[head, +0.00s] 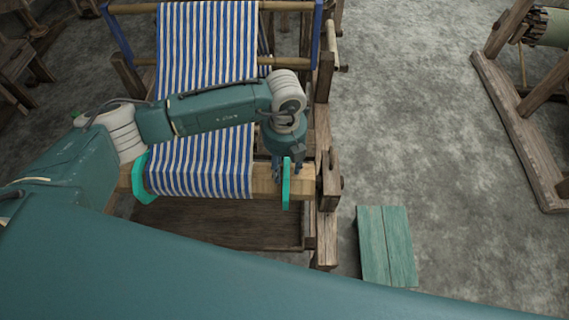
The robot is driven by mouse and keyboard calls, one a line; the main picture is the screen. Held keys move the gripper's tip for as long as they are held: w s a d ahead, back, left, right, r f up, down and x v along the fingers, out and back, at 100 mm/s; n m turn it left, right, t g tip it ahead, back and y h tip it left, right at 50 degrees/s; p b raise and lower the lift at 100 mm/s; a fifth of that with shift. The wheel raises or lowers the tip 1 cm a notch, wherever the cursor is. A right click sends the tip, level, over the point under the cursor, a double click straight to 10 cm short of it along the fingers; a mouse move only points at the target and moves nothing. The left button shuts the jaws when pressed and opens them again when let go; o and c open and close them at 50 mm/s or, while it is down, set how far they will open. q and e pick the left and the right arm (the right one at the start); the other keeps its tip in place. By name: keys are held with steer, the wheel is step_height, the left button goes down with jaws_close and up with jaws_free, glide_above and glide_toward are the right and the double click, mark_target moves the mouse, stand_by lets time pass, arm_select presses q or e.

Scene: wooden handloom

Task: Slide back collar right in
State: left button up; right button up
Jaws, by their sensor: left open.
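The right collar (286,188) is a thin turquoise plate standing upright around the wooden beam (265,181), near the beam's right end. A bare strip of beam shows between it and the blue-and-white striped cloth (203,158). A second turquoise collar (140,181) stands at the cloth's left edge. My left gripper (279,171) points down at the right collar's upper part. It is open, and its fingers are small and partly hidden by the collar, so I cannot tell whether they touch it. My right gripper is not in view.
The loom's wooden side post (328,180) stands just right of the right collar. A green bench (386,245) is on the floor to the right. Another wooden frame (515,125) stands at the far right. The grey floor between them is clear.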

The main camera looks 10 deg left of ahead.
mark_target(258, 171)
arm_select(q)
steer(key=shift+c, duration=0.5)
steer(key=c, duration=0.5)
jaws_close()
steer(key=shift+a, duration=0.2)
steer(key=a, duration=0.3)
steer(key=s+a+b, duration=0.1)
steer(key=a, duration=0.3)
steer(key=shift+s, duration=0.2)
steer(key=shift+w+d, duration=0.1)
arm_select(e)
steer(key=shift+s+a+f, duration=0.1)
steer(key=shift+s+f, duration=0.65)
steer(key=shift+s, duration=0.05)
